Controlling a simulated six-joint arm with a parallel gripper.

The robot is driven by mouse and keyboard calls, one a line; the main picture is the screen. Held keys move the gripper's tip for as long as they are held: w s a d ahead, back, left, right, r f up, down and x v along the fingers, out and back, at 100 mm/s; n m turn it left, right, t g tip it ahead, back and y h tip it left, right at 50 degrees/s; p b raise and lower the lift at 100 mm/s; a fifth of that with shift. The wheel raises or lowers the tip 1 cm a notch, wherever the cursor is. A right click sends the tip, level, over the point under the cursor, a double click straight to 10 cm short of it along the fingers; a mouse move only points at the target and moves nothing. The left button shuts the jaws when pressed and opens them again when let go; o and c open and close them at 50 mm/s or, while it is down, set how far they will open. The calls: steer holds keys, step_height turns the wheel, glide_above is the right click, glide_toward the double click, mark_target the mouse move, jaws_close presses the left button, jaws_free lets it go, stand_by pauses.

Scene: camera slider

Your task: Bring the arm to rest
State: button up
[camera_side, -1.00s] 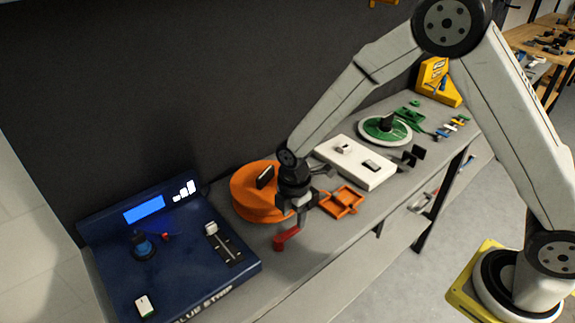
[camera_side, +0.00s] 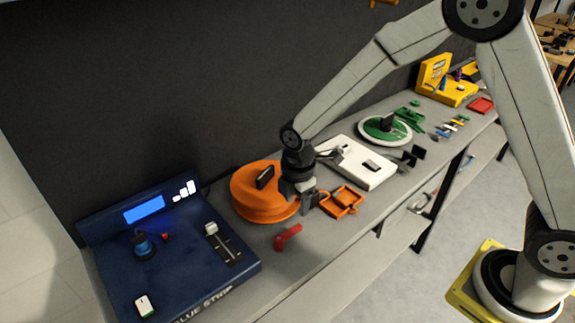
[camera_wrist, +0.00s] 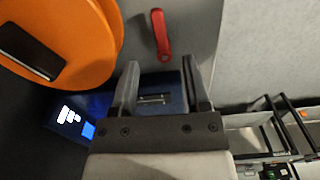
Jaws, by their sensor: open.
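My gripper (camera_side: 304,198) hangs from my arm above the bench, beside the right side of the round orange device (camera_side: 262,208). In the wrist view my gripper (camera_wrist: 170,85) has its two fingers apart with nothing between them. A red handle-like piece (camera_side: 288,237) lies on the bench in front of the gripper, apart from it. It also shows in the wrist view (camera_wrist: 160,34), beyond the fingertips. The blue panel with a slider (camera_side: 226,246) stands at the left; part of it (camera_wrist: 155,97) shows between the fingers.
An orange tray (camera_side: 342,202) sits close to the right of my gripper. A white box (camera_side: 356,163), a green round device (camera_side: 385,131) and a yellow device (camera_side: 440,85) stand further back along the bench. A dark wall (camera_side: 200,80) runs behind. Bare bench lies around the red piece.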

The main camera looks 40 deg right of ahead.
steer(key=s+d+r+m+t, duration=0.1)
steer(key=s+d+r+m, duration=0.1)
steer(key=s+d+m, duration=0.3)
steer(key=s+d+r+m+t, duration=0.1)
steer(key=s+d+r+m, duration=0.2)
steer(key=s+d+m, duration=0.2)
steer(key=s+m, duration=0.3)
steer(key=m, duration=0.4)
steer(key=shift+d, duration=0.2)
